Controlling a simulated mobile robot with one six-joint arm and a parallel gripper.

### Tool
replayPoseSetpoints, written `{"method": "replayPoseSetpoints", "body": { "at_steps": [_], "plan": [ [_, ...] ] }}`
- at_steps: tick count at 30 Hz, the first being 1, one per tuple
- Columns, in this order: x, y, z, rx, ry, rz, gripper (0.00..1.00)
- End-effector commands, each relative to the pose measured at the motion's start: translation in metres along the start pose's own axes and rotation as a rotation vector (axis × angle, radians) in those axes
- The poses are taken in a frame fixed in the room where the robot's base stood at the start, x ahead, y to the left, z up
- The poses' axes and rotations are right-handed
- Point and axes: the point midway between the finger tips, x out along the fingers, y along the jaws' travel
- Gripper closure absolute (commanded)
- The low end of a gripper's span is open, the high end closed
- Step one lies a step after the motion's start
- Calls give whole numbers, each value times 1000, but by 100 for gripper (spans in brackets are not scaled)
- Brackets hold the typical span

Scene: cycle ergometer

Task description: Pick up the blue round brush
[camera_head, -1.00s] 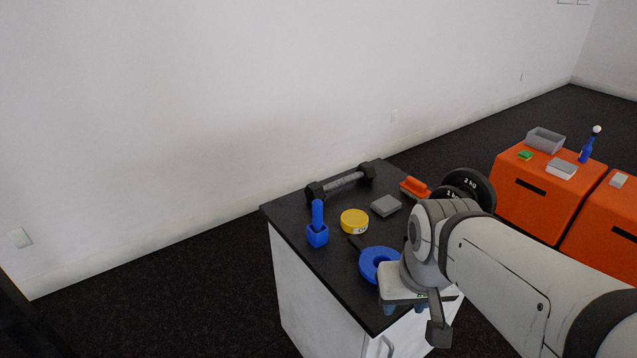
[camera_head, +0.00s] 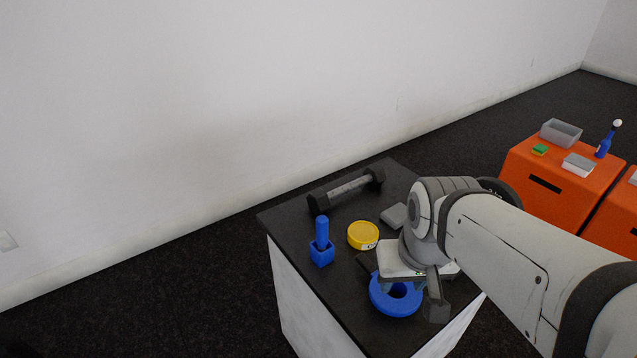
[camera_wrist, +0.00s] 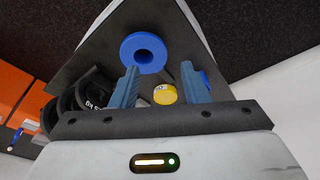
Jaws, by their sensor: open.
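Two blue things could be the brush, and I cannot tell which. One is an upright blue piece (camera_head: 321,243) with a square lower block and round stem, on the black-topped cabinet (camera_head: 290,220), left of my gripper. The other is a blue upright piece (camera_head: 603,147) with a dark neck and white round tip, on the orange box at the right. My gripper (camera_head: 403,284) is over the cabinet's front part, by a blue ring (camera_head: 381,300). In the wrist view its open fingers (camera_wrist: 160,86) hold nothing; the ring (camera_wrist: 143,39) is beyond them.
A yellow round tub (camera_head: 361,233), a grey block (camera_head: 393,216) and a dark dumbbell (camera_head: 347,188) are on the cabinet. Black weight plates (camera_wrist: 72,98) show in the wrist view. The orange box (camera_head: 520,185) carries a grey bin (camera_head: 561,134). My arm hides the cabinet's right side.

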Motion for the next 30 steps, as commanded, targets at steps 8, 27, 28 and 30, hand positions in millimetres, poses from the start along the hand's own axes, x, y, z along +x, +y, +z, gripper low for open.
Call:
{"method": "replayPoseSetpoints", "body": {
  "at_steps": [8, 27, 28, 30],
  "plan": [
    [-4, -20, -51, -78, -43, -7, 48],
    [110, -107, -231, -499, -205, -59, 48],
    [116, -110, -234, -511, -209, -60, 48],
    [127, -116, -240, -533, -217, -64, 48]
  ]
}}
